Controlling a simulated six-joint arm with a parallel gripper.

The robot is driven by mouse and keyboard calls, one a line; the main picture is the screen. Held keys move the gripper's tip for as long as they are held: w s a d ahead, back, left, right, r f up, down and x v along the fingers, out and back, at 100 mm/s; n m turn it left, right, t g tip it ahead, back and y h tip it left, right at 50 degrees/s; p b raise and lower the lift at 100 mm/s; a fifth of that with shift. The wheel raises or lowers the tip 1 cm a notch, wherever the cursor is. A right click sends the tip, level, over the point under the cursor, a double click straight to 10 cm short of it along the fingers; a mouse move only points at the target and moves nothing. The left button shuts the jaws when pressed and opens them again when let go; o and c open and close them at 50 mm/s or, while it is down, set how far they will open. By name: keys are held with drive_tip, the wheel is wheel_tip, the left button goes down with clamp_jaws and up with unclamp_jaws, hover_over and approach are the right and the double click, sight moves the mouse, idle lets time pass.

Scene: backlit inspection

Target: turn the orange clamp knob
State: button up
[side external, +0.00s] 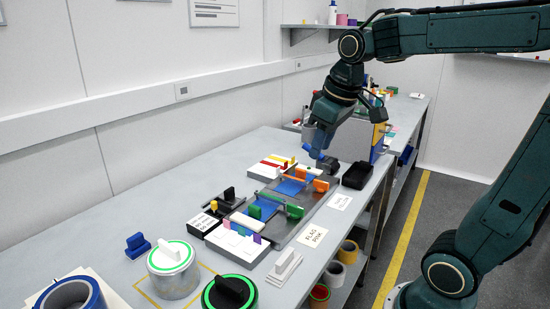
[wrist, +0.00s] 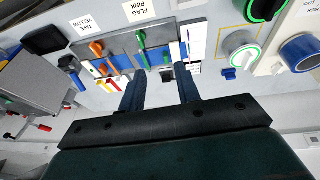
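A grey fixture (side external: 312,207) with blue plates lies on the bench. Two orange pieces stand at its far end: a larger one (side external: 321,186) nearer the aisle and a smaller one (side external: 297,172). I cannot tell for sure which is the clamp knob. Orange also shows in the wrist view (wrist: 96,48), at the upper left. My gripper (side external: 322,160) is above the bench just beyond these orange pieces, apart from them. In the wrist view my gripper (wrist: 160,78) has its two dark blue fingers wide apart, with nothing held between them.
Green pieces (side external: 295,211) stand on the fixture's near end. A black tray (side external: 357,175) sits right of my gripper. White blocks with coloured tabs (side external: 238,243) flank the fixture. Round green-ringed dials (side external: 171,257) are at the front. The bench's left side is clear.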

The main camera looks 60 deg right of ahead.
drive_tip(key=w+d+f+g, duration=0.2)
drive_tip(key=w+d, duration=0.6)
drive_tip(key=d, duration=0.3)
drive_tip(key=g+y, duration=0.1)
hover_over(321, 185)
wheel_tip(321, 185, down, 8)
drive_tip(key=shift+w+d+f, duration=0.15)
drive_tip(key=shift+d+f, duration=0.05)
drive_tip(key=shift+d, duration=0.1)
wheel_tip(321, 185, down, 14)
drive_tip(key=shift+r, duration=0.1)
drive_tip(key=shift+c, duration=0.4)
clamp_jaws()
